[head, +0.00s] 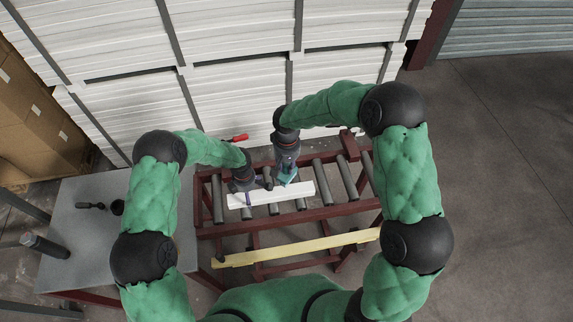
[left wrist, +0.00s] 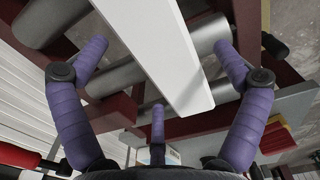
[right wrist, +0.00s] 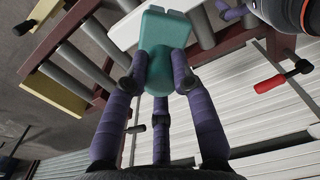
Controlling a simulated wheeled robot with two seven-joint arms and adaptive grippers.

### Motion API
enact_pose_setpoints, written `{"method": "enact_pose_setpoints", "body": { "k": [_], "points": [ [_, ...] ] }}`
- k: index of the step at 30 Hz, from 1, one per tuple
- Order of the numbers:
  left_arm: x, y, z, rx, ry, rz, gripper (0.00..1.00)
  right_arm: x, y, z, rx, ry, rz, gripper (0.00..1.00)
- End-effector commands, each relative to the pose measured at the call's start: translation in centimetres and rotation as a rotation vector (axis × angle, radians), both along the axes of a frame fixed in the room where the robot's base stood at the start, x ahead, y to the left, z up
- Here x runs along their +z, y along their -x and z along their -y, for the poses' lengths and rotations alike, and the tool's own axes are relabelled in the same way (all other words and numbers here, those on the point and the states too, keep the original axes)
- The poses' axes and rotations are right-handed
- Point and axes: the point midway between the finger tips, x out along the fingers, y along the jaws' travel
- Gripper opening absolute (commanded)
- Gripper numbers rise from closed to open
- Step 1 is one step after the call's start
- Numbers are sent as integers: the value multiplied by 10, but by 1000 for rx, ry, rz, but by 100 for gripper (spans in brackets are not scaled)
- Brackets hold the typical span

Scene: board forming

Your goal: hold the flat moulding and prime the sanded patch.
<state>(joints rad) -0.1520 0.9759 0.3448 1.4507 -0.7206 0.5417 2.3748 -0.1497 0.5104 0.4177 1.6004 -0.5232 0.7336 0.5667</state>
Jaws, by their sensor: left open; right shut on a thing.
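The flat moulding (head: 297,190) is a white board lying across the rollers of a dark red frame. It also shows in the left wrist view (left wrist: 165,45). My left gripper (head: 245,190) is low over the left part of the moulding. It is open, with its purple fingers (left wrist: 160,65) on either side of the board and gaps showing beside it. My right gripper (head: 286,167) is shut on a teal tool (right wrist: 160,50), just above or at the moulding's back edge; I cannot tell if it touches. I cannot make out a sanded patch.
The roller frame (head: 205,217) has bare rollers (head: 347,178) to the right. A yellow bar (head: 300,247) runs along its front. A red-handled tool (head: 236,138) sits at the back. A grey table (head: 75,245) with small black items (head: 90,206) stands left. White board stacks (head: 235,95) block the back.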

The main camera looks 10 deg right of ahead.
Motion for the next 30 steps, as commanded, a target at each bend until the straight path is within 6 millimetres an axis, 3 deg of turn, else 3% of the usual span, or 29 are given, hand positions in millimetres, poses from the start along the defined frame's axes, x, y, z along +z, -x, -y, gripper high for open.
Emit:
{"method": "enact_pose_setpoints", "body": {
  "k": [6, 17, 19, 24, 30],
  "points": [
    [-16, 0, 0, 0, 0, 0, 97, 0, 0, 0, 0, 0, 1, 0],
    [-20, 0, 0, 0, 0, 1, 97, 0, 0, 0, 0, 0, 1, 0],
    [-20, 0, 0, 0, 0, 1, 86, 0, 0, 0, 0, 0, 1, 0],
    [-20, 0, 0, 0, 1, 1, 38, 0, 0, 0, 0, 0, 1, 0],
    [-20, 0, 0, 1, 1, 0, 36, 0, 0, 0, 0, 0, 1, 0]
  ]
}}
